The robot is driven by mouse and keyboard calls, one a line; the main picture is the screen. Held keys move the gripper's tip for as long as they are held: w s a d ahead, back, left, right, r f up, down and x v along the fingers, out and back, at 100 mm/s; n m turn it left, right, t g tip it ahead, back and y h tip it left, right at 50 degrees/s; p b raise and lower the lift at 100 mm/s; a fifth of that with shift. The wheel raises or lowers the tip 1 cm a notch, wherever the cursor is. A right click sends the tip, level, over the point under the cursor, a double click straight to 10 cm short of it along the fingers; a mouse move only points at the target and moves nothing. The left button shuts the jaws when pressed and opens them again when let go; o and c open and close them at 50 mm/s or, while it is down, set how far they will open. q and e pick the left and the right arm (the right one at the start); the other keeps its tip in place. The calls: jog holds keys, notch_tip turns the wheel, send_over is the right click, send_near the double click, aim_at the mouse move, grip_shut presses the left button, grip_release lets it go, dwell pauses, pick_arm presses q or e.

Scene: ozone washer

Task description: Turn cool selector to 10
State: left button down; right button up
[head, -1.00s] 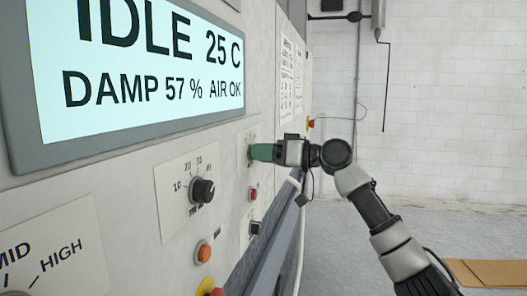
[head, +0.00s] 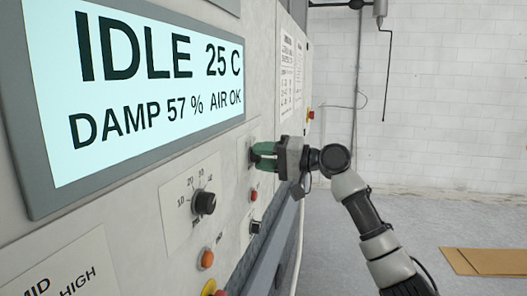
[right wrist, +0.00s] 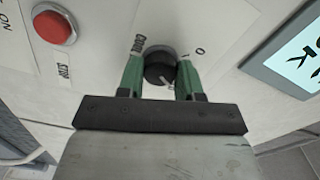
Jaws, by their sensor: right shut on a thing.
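The cool selector is a round dark knob on the machine's pale front panel. In the right wrist view the knob (right wrist: 160,68) sits between the two green fingers of my right gripper (right wrist: 160,76), which is shut on it. A pale mark shows on the knob's edge, toward the lower right. Small print, partly cut by the knob and a finger, stands around it; a "0" shows at upper right. In the head view my right gripper (head: 263,156) reaches the panel from the right and its fingers mostly hide the knob. My left gripper is not in view.
A second black dial (head: 204,203) marked with numbers is nearer on the panel. A red button (head: 254,195), a black switch (head: 255,227) and an orange button (head: 207,259) are close below. The display (head: 150,90) reads IDLE 25 C.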

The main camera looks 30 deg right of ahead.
jog(key=shift+r+m+p, duration=0.1)
jog(key=shift+m+p, duration=0.3)
jog(key=shift+m, duration=0.4)
jog(key=o, duration=0.9)
jog(key=shift+s+d+f, duration=0.1)
jog(key=shift+d+f, duration=0.1)
jog(key=b+v, duration=0.5)
jog(key=v, duration=0.5)
jog(key=shift+s+d+r, duration=0.1)
jog(key=shift+d, duration=0.05)
